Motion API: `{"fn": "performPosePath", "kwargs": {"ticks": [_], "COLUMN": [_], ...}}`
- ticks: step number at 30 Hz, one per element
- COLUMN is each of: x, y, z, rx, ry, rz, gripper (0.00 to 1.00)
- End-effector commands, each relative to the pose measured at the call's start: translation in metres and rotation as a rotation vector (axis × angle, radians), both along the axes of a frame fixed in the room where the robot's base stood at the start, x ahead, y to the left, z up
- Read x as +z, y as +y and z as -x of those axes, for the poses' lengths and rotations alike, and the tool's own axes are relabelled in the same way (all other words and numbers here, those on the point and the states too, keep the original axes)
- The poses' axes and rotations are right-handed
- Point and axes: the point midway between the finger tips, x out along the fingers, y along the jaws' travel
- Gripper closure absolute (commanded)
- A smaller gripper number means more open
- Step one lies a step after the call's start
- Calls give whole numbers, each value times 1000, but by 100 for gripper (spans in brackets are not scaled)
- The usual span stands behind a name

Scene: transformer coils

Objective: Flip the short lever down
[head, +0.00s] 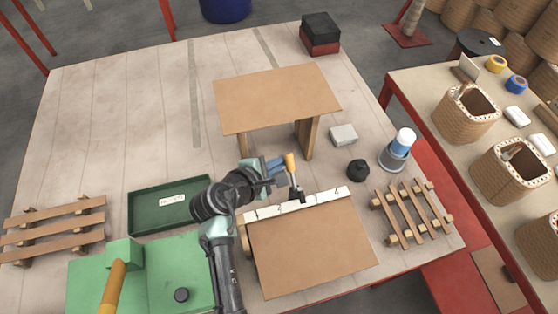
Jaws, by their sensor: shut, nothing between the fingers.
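My gripper (277,167) is shut and empty, just left of the yellow handle. It is very close to the handle; I cannot tell whether they touch. My wrist and arm come up from the bottom of the picture and hide part of the table left of the panel. A larger orange handle (113,285) shows on a green base (80,275) at the lower left.
A brown board on legs (275,97) stands behind the lever. A green tray (169,204) lies left of my arm. A grey block (343,134), a black round item (358,169) and a slatted wooden rack (411,211) are to the right. The table's back left is clear.

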Motion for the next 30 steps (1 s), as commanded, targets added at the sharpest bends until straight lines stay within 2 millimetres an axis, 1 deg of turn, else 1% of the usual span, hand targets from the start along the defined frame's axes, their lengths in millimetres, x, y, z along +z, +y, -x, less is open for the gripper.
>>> {"fn": "performPosePath", "kwargs": {"ticks": [5, 11, 30], "x": [1, 4, 11], "y": [-3, -5, -15], "z": [3, 9, 42], "rx": [-1, -3, -3], "ry": [-44, -149, -681], "rz": [-11, -45, -220], "gripper": [100, 100, 100]}}
